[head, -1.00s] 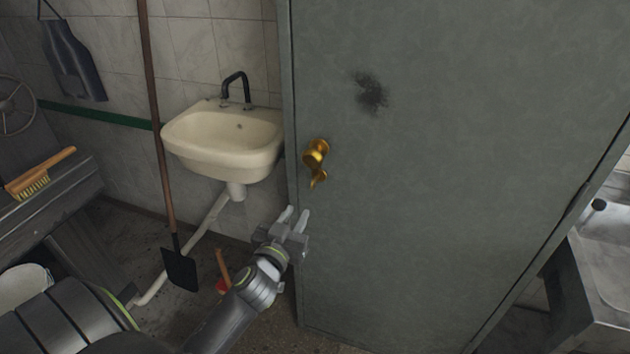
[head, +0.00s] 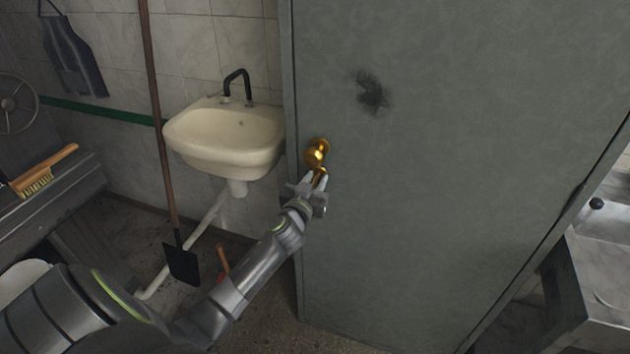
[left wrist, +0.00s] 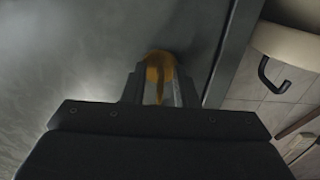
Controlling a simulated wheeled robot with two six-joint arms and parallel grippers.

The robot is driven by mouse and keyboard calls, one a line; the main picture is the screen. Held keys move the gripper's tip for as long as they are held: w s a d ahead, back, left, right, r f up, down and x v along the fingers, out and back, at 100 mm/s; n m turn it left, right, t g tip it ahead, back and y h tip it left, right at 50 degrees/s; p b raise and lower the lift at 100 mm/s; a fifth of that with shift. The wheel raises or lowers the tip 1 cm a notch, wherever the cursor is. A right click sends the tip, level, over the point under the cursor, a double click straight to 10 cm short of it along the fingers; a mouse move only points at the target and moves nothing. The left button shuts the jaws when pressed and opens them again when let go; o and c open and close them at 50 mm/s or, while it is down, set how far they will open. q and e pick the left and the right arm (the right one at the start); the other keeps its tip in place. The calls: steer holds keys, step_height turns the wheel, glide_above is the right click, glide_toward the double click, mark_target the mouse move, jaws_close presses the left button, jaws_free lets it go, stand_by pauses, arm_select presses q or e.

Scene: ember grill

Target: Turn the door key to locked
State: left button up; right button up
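The grey-green door (head: 440,180) stands upright in front of me. A brass knob (head: 317,150) sits near its left edge, with the brass key (head: 320,177) just below it. My left gripper (head: 314,184) is at the key, its two fingers pointing up toward the brass. In the left wrist view the key (left wrist: 160,90) hangs between the two fingers (left wrist: 158,88), with a gap seeming to show on each side. The fingers look open, and contact with the key cannot be seen. The fingers partly hide the key. My right gripper is not in view.
A cream sink (head: 226,138) with a black tap is on the tiled wall left of the door. A long-handled shovel (head: 182,264) leans there. A bench with a brush (head: 40,172) is at far left. A metal counter (head: 600,270) stands at right.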

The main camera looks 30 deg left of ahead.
arm_select(q)
jaws_close()
steer(key=shift+m, duration=0.3)
steer(key=m, duration=0.2)
steer(key=shift+m, duration=0.3)
steer(key=m, duration=0.4)
steer(key=shift+m, duration=0.3)
steer(key=m, duration=0.5)
steer(key=shift+p, duration=0.35)
steer(key=m+p, duration=0.1)
steer(key=m, duration=0.4)
